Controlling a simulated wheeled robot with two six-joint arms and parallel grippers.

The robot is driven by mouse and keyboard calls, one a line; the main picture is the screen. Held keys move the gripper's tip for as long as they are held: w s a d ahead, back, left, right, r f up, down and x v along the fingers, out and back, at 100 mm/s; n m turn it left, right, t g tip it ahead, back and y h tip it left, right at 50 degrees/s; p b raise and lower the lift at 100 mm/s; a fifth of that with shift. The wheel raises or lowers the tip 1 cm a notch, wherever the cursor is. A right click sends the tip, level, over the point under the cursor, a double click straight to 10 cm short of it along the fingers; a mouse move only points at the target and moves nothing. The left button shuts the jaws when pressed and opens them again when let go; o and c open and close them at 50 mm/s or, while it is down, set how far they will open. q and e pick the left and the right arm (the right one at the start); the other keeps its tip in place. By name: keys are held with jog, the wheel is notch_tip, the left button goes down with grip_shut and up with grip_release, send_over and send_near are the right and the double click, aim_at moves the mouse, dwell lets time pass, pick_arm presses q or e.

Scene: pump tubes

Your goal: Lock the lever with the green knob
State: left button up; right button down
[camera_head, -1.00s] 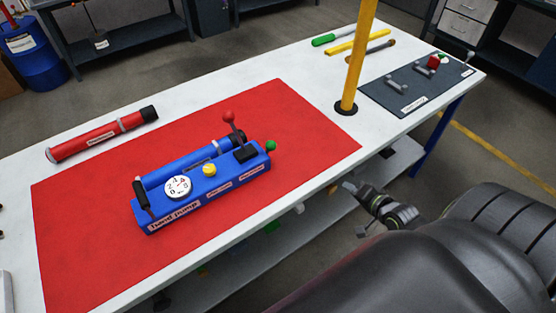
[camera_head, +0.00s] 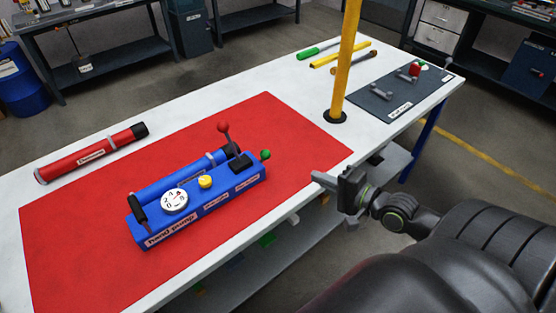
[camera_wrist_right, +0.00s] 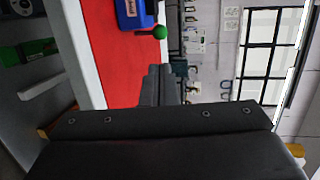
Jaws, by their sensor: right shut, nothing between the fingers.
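A blue hand pump (camera_head: 195,205) stands on a red mat (camera_head: 90,255). The green knob (camera_head: 265,154) is at the pump's right end, and it also shows near the top of the right wrist view (camera_wrist_right: 160,31). A lever with a red ball (camera_head: 223,127) stands upright behind it. The pump carries a yellow button (camera_head: 205,181), a white dial (camera_head: 175,201) and a black handle (camera_head: 137,207). My right gripper (camera_head: 318,178) is shut and empty at the table's front edge, right of the green knob and apart from it. My left gripper is out of view.
A yellow post (camera_head: 346,60) rises from the table right of the mat. A red cylinder (camera_head: 90,153) lies at the left. Tools lie at the back, and a dark mat (camera_head: 390,105) with small parts is at the far right. The mat's right part is clear.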

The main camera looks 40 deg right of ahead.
aim_at(269, 156)
jog(key=b+x, duration=0.1)
jog(key=x, duration=1.3)
jog(key=shift+b, duration=0.35)
jog(key=shift+r, duration=0.15)
